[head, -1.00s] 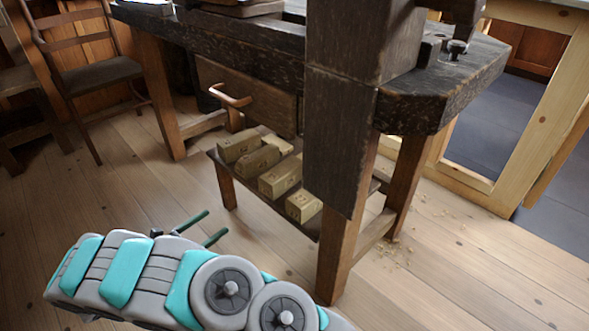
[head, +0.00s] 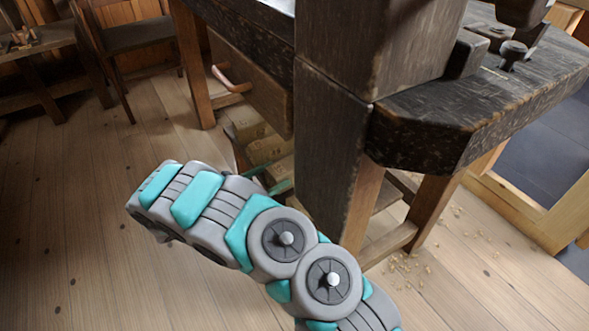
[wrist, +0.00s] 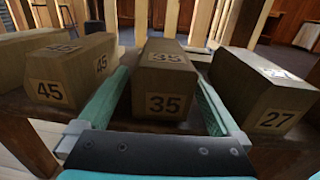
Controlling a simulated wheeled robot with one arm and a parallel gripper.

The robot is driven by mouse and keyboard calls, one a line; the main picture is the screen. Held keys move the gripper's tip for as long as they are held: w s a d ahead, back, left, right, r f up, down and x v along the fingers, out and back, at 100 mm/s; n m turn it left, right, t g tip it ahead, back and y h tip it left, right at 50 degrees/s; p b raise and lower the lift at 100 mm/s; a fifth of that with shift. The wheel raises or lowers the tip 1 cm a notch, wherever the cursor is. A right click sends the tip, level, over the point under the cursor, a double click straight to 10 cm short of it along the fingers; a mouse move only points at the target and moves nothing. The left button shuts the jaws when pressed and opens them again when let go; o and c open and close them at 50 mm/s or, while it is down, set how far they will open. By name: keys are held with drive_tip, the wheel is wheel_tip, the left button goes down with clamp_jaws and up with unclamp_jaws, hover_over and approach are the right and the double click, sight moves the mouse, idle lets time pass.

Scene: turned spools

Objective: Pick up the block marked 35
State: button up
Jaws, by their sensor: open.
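The block marked 35 (wrist: 164,80) lies on a low shelf in the middle of the wrist view, with its number on the near end and on top. My gripper (wrist: 165,75) is open, with one green finger along each side of this block. The near part of the block is between the fingers, and I cannot tell whether either finger touches it. In the head view my gripper (head: 280,178) is partly hidden behind my arm and the bench, and the blocks' numbers cannot be read there.
A block marked 45 (wrist: 72,72) lies close on the left and a block marked 27 (wrist: 262,92) on the right. The dark workbench (head: 440,125) with a drawer (head: 252,82) overhangs the shelf. Open wooden floor (head: 60,220) lies to the left.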

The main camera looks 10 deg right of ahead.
sight(292, 166)
drive_tip(key=shift+r+x, duration=0.2)
drive_tip(key=shift+x, duration=3.25)
drive_tip(key=shift+s, duration=0.15)
drive_tip(key=c, duration=1.5)
